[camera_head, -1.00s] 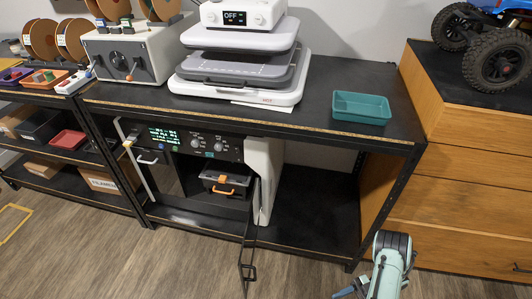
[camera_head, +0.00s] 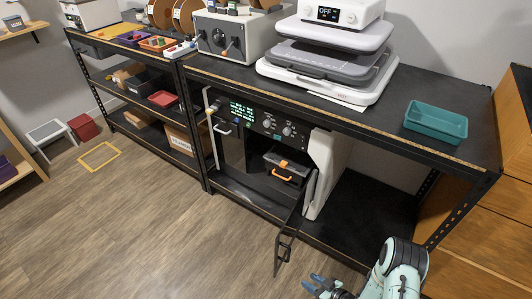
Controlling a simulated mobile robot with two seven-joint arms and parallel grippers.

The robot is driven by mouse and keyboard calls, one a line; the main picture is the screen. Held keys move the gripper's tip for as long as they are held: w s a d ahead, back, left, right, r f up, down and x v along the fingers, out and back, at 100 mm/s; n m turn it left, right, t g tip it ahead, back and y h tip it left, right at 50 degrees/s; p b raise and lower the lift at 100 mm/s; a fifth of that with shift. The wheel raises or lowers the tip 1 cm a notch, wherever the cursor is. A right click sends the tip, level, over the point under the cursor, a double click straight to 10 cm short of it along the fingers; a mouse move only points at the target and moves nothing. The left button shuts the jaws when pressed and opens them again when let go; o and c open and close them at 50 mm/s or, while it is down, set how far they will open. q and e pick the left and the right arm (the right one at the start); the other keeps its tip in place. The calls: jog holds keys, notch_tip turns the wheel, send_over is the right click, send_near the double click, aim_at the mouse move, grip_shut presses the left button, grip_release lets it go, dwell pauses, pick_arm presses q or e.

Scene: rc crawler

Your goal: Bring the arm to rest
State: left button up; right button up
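My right arm comes in at the lower right, pale green with black joints. Its gripper (camera_head: 312,284) is low at the bottom edge, in front of the bench and above the wooden floor. Its blue fingers point left with a small gap between them, and nothing shows in them. Part of the gripper is cut off by the frame's bottom edge. My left gripper is not in view.
A black bench carries a heat press (camera_head: 325,60) and a teal tray (camera_head: 436,122). Below, a machine with an open front (camera_head: 245,150) holds a toolbox (camera_head: 288,165); its black door handle (camera_head: 284,250) juts forward near my gripper. Wooden drawers (camera_head: 480,235) stand right. Floor (camera_head: 130,230) is free left.

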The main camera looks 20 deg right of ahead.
jog(key=s+a+m+g+h, duration=0.2)
jog(key=s+a+m+g, duration=0.65)
jog(key=s+a, duration=0.6)
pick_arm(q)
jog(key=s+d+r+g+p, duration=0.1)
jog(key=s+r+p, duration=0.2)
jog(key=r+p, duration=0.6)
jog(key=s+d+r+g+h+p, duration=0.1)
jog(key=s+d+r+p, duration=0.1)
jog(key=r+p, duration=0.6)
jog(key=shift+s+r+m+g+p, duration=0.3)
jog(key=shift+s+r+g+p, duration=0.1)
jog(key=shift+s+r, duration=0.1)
pick_arm(e)
jog(key=s+a+r+n+g, duration=0.1)
jog(key=s+a+r+g, duration=0.1)
jog(key=r, duration=0.6)
jog(key=s+a+r+n+g+y, duration=0.1)
jog(key=s+a+r+g, duration=0.1)
jog(key=r, duration=0.6)
jog(key=shift+r, duration=0.35)
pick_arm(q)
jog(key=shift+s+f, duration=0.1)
pick_arm(e)
jog(key=shift+s+d, duration=0.1)
jog(key=shift+s, duration=0.05)
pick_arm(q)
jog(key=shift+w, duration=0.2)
